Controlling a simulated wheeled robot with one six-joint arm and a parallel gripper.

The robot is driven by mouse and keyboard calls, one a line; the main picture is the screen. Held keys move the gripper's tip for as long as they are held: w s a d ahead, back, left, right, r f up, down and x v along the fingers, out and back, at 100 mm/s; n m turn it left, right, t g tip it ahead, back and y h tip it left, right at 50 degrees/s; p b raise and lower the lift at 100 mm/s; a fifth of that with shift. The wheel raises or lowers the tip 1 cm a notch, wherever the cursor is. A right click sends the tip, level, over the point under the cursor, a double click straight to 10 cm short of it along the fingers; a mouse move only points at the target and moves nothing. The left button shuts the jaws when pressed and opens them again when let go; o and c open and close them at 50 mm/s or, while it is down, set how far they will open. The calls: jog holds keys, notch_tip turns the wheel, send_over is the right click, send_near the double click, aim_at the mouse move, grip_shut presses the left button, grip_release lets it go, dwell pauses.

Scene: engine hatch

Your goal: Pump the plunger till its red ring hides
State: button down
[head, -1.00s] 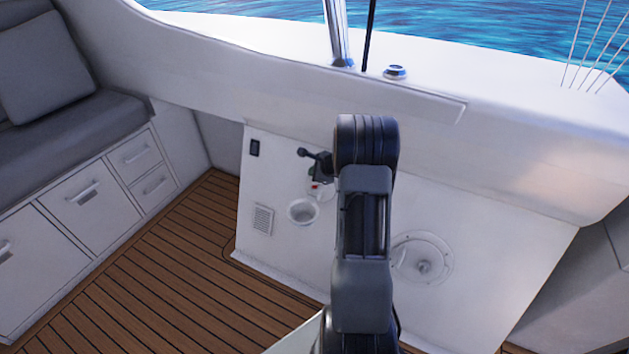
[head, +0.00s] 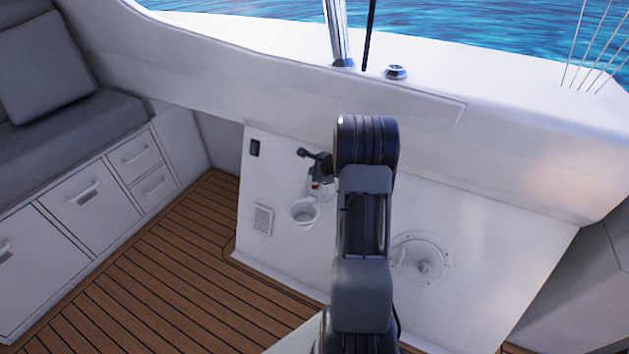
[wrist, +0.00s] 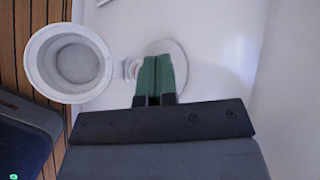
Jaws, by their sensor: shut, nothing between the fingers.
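My gripper (head: 316,174) is small in the head view, partly behind my arm. In the wrist view its green fingers (wrist: 157,75) are together and empty, in front of a pale round plate (wrist: 178,53) on the white panel. A small red patch, likely the plunger's red ring (head: 315,184), shows just below the fingertips in the head view. I cannot tell whether the fingers touch the plunger. In the wrist view the fingers hide the plunger and no red shows. A small white fitting (wrist: 131,69) sits left of the fingers.
A white round cup (head: 303,212) projects from the panel just below and left of the gripper; it also shows in the wrist view (wrist: 70,62). A vent (head: 263,220) and dark switch (head: 255,148) are farther left. A round fitting (head: 424,259) is at right. The wooden floor (head: 190,260) is clear.

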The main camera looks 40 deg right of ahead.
jog(key=shift+f+b, duration=0.25)
jog(key=shift+b, duration=0.05)
jog(key=shift+f, duration=0.2)
jog(key=shift+f+b, duration=1)
jog(key=shift+b, duration=0.25)
dwell(1.0)
jog(key=shift+r, duration=0.1)
dwell(0.3)
jog(key=shift+r+p, duration=1.1)
jog(key=shift+r, duration=0.2)
jog(key=shift+r, duration=0.15)
jog(key=shift+r+p, duration=1.95)
jog(key=shift+r, duration=0.5)
jog(key=shift+w+f, duration=0.1)
